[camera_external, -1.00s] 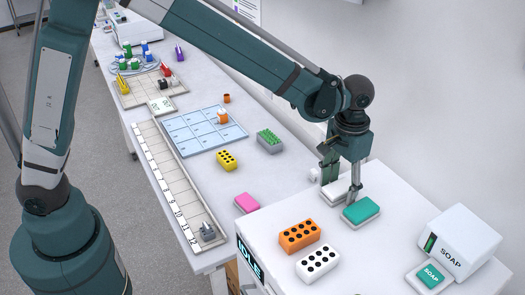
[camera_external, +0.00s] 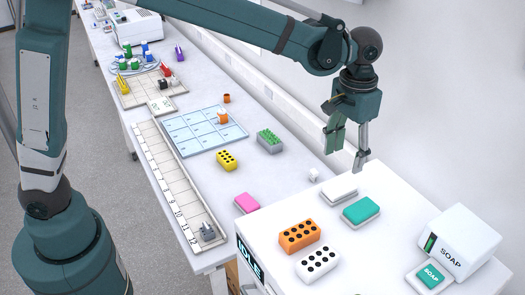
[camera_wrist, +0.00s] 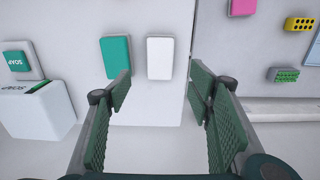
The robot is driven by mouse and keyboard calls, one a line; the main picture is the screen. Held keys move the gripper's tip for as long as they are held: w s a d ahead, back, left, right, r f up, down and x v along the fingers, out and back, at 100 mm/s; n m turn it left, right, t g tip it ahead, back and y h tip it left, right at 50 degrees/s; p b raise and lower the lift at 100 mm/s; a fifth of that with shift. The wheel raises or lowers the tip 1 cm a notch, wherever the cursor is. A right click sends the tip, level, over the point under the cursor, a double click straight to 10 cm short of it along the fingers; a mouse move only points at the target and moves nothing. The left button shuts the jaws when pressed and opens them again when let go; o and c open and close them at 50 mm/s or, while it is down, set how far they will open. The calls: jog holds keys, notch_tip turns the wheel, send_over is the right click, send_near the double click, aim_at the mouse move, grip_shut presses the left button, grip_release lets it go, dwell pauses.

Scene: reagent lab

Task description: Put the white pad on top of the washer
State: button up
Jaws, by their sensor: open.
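The white pad (camera_external: 339,188) lies flat on top of the washer (camera_external: 385,246), the white box marked IDLE, near its back left edge. A teal pad (camera_external: 361,210) lies beside it. In the wrist view the white pad (camera_wrist: 160,58) is right of the teal pad (camera_wrist: 116,56), with a gap between them. My gripper (camera_external: 344,162) is open and empty, above and behind the white pad, apart from it. In the wrist view its fingers (camera_wrist: 160,86) are spread wide on both sides of the white pad.
Orange (camera_external: 299,236) and white (camera_external: 317,263) blocks with black holes stand on the washer's front. A soap box (camera_external: 458,240) stands at right. A pink pad (camera_external: 246,203), yellow block (camera_external: 227,160), green-topped block (camera_external: 270,141) and small white cube (camera_external: 314,175) are on the bench.

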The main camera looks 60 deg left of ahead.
jog(key=shift+r, duration=0.15)
dwell(0.6)
jog(key=s+a+r+t, duration=0.2)
jog(key=s+a+r, duration=0.2)
jog(key=s+a, duration=0.45)
jog(key=s+a+r+t, duration=0.1)
jog(key=s+a+r, duration=0.2)
jog(key=s+a, duration=0.5)
jog(key=s+a+f+t, duration=0.2)
jog(key=s+a+f, duration=0.1)
jog(key=s+a, duration=0.3)
jog(key=s+a+f+t, duration=0.2)
jog(key=s+a, duration=0.4)
jog(key=s, duration=0.4)
jog(key=shift+s+a+f, duration=0.25)
jog(key=shift+s+f, duration=0.1)
jog(key=shift+f, duration=0.1)
